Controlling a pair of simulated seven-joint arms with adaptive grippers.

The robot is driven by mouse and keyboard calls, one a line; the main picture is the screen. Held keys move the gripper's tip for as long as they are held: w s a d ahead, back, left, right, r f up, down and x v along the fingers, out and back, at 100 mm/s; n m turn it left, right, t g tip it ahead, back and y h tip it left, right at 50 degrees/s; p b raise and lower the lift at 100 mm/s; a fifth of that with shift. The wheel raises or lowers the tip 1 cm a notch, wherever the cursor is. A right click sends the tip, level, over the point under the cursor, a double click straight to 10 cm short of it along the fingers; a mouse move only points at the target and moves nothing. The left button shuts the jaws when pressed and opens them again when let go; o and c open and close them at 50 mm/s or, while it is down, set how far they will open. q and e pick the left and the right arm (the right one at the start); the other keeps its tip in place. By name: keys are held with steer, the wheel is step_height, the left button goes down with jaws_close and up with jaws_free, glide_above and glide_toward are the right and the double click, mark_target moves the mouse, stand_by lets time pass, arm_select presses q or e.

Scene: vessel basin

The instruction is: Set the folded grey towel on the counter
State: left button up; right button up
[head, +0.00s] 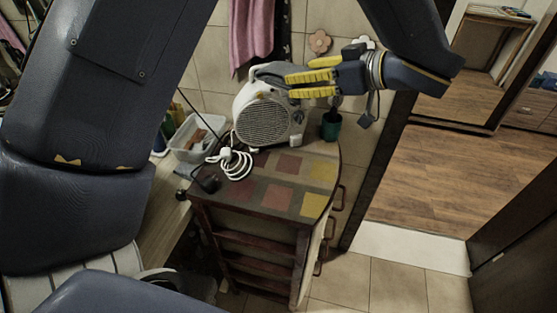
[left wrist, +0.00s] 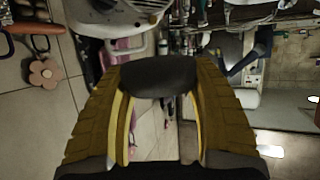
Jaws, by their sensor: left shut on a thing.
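My left gripper (head: 285,82), with yellow fingers, is shut on a dark grey rounded thing, which I take to be the folded grey towel (head: 268,69). In the head view it overlaps the top of the white fan heater (head: 265,122); I cannot tell whether they touch. In the left wrist view the towel (left wrist: 158,76) spans the gap between the two fingertips, its folds too dark to make out. The cabinet's patchwork counter top (head: 270,204) lies below, with its front right part bare. My right gripper is not in view.
On the cabinet top stand the heater, a dark green cup (head: 331,125), a coiled white cord (head: 236,165) and a small dark object (head: 208,181). A clear plastic bin (head: 196,138) sits to the left. A pink towel (head: 251,30) hangs on the wall behind.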

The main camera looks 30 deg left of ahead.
mark_target(298, 173)
arm_select(q)
step_height(298, 173, down, 27)
steer(key=shift+w+r, duration=0.1)
stand_by(0.7)
steer(key=shift+f, duration=0.2)
steer(key=o, duration=1.1)
steer(key=shift+r, duration=0.15)
steer(key=shift+d+r, duration=0.15)
steer(key=shift+d, duration=0.15)
steer(key=v, duration=1)
steer(key=shift+o, duration=0.8)
steer(key=shift+d+r, duration=0.3)
steer(key=shift+d, duration=0.35)
